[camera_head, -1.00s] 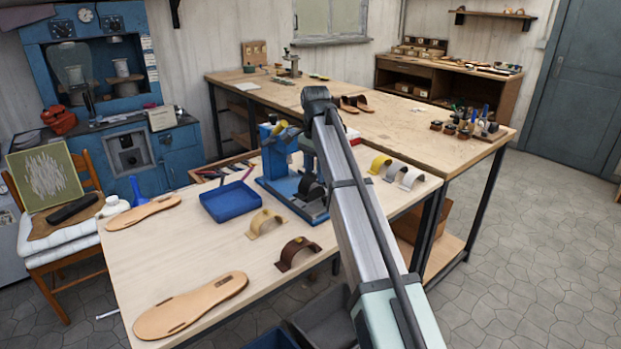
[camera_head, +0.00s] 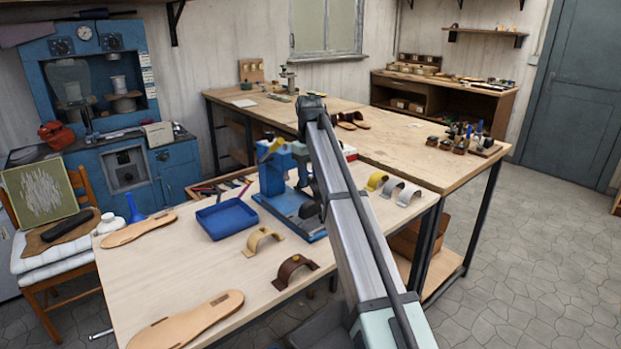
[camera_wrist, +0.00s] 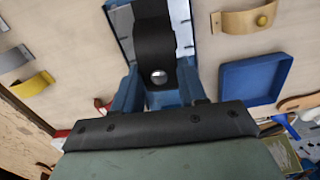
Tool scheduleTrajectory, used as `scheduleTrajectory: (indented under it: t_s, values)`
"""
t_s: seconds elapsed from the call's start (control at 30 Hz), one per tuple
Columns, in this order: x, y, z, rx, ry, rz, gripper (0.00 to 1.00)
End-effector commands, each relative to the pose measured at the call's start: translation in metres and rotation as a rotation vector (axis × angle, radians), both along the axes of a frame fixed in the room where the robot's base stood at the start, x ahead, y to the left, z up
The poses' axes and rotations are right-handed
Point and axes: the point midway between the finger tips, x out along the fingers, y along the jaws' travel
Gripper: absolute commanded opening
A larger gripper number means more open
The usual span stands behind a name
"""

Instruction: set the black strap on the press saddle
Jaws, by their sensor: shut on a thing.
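The black strap (camera_wrist: 154,45) is a curved band with a shiny snap, seen in the middle of the wrist view. It also shows as a dark shape (camera_head: 310,208) beside my arm in the head view. My gripper (camera_wrist: 157,88) is shut on the strap, over the press base. The blue press (camera_head: 272,178) stands on the near bench. Its base (camera_wrist: 184,22) lies behind the strap in the wrist view. The saddle is hidden by the strap and my arm. I cannot tell whether the strap touches it.
A blue tray (camera_head: 227,219), a tan strap (camera_head: 262,240) and a brown strap (camera_head: 296,269) lie left of and in front of the press. Yellow (camera_head: 376,181), grey (camera_head: 391,187) and white (camera_head: 408,194) straps lie to its right. Leather soles (camera_head: 187,320) lie on the bench.

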Motion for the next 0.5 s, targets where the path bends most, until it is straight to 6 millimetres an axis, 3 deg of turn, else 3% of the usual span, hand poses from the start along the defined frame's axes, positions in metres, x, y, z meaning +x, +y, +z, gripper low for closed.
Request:
scheduleTrajectory:
  t_s: [0.5]
  values:
    - [0.0060,0.0020,0.0017,0.010,-0.006,0.750,0.13]
